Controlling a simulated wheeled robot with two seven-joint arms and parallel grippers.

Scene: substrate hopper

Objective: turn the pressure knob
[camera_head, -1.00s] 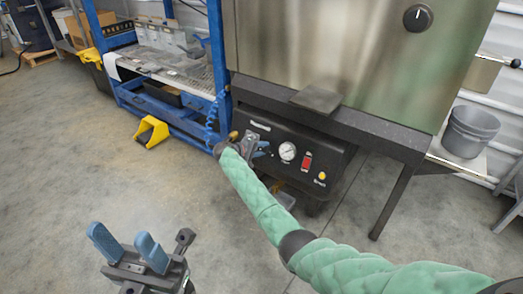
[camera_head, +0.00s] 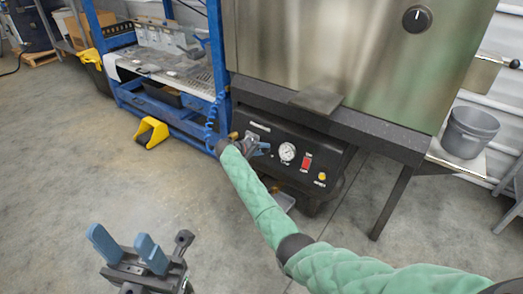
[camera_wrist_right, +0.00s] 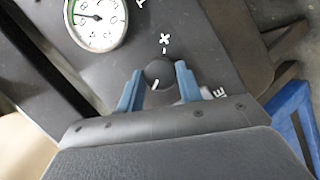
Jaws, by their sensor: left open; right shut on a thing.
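The pressure knob (camera_wrist_right: 157,75) is a small round black knob with a white pointer line, on the black control panel (camera_head: 330,157). In the right wrist view it sits between the two blue fingers of my right gripper (camera_wrist_right: 158,88), which are shut on it. In the head view my right gripper (camera_head: 262,148) is at the left part of the panel, and the knob is hidden there by the gripper and wrist. The white pressure gauge (camera_head: 287,152) is right of it; it also shows in the wrist view (camera_wrist_right: 95,20). My left gripper (camera_head: 128,247) is open and empty above the floor.
A red switch (camera_head: 307,162) and a yellow button (camera_head: 321,177) are on the panel. The steel hopper (camera_head: 340,50) stands above, with a dark ledge. A blue rack (camera_head: 165,115) and a yellow pedal (camera_head: 150,132) are at left. The floor in front is clear.

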